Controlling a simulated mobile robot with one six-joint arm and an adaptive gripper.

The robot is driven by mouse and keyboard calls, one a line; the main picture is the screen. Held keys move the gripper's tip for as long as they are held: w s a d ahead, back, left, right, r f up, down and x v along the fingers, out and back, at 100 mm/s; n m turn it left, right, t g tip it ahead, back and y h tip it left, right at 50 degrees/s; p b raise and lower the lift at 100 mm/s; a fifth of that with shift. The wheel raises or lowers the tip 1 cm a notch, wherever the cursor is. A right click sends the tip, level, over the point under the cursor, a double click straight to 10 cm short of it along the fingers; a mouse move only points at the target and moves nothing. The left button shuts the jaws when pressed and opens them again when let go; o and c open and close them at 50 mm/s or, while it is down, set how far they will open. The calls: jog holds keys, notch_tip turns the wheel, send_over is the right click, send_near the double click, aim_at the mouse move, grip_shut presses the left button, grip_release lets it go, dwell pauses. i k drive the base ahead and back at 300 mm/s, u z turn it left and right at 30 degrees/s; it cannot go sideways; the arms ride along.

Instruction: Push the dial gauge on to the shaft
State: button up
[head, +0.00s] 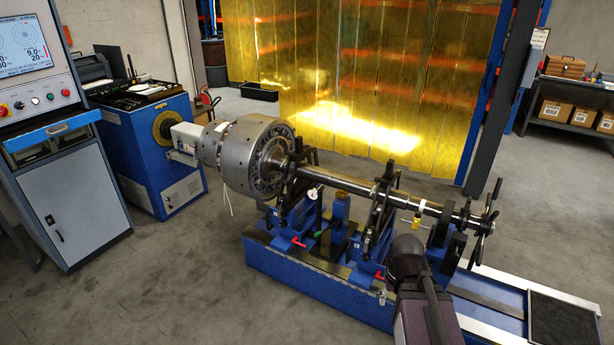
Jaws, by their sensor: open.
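The shaft (352,184) is a long bright steel bar. It runs from the large grey rotor (252,158) down to the right, across the black supports of the blue balancing machine. A small round white-faced dial (312,193), which looks like the dial gauge, sits just below the shaft near the rotor. It is too small to tell whether its tip touches the shaft. A small yellow piece (417,222) hangs near the shaft's right part. My gripper cannot be made out in this view.
The blue machine bed (300,277) carries black supports with red handles (298,242). A black star-handled end support (483,222) stands at the right. A control cabinet (75,190) stands at the left. The grey floor in front is clear. A dark rounded body hides part of the bed.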

aim_at(313, 193)
jog(key=u, duration=0.45)
jog(key=i, duration=1)
jog(key=u, duration=0.45)
